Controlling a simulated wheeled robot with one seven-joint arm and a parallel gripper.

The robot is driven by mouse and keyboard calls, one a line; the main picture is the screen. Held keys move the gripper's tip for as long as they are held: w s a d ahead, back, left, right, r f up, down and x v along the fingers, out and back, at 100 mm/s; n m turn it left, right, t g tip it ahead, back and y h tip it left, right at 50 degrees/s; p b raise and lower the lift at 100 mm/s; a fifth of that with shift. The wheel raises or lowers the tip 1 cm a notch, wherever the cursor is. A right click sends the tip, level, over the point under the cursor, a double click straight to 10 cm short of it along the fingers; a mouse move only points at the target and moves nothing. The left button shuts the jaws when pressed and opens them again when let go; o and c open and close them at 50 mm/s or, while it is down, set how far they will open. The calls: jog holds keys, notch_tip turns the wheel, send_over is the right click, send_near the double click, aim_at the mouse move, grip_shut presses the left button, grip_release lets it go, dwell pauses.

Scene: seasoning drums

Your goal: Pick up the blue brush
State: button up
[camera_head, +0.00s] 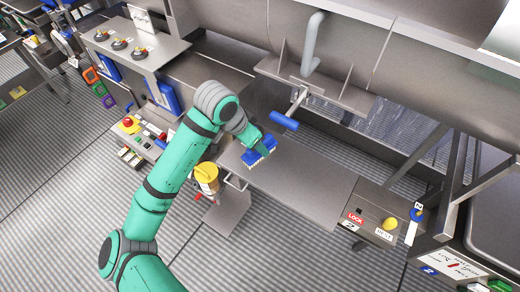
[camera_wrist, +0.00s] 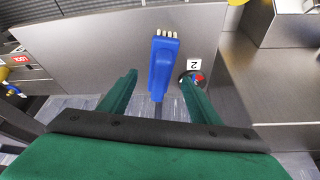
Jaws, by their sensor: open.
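The blue brush (camera_head: 261,151) has pale bristles and is at the left part of the grey bench (camera_head: 300,186) in the head view. In the wrist view the brush (camera_wrist: 163,65) has its bristles at the top and its blue body reaching down between my fingers. My gripper (camera_wrist: 158,80) is open, with one green finger on each side of the brush and a visible gap to each. In the head view my gripper (camera_head: 254,141) is right at the brush and partly hides it. I cannot tell exactly how far the fingertips are above the bench.
A blue-handled lever (camera_head: 284,121) sticks out just behind the brush, under the big metal drum (camera_head: 400,70). A yellow-topped container (camera_head: 206,175) stands left of the bench. A LOCK panel (camera_head: 365,212) is at its right end. The middle of the bench is clear.

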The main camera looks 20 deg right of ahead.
jog(key=shift+w+d+x, duration=0.1)
jog(key=shift+d+x, duration=0.05)
jog(key=shift+x, duration=1.15)
jog(key=shift+w+d+x, duration=0.1)
jog(key=shift+d+x, duration=0.05)
jog(key=shift+x, duration=1.15)
jog(key=shift+w+f, duration=0.1)
jog(key=shift+c, duration=1.3)
jog(key=c, duration=0.9)
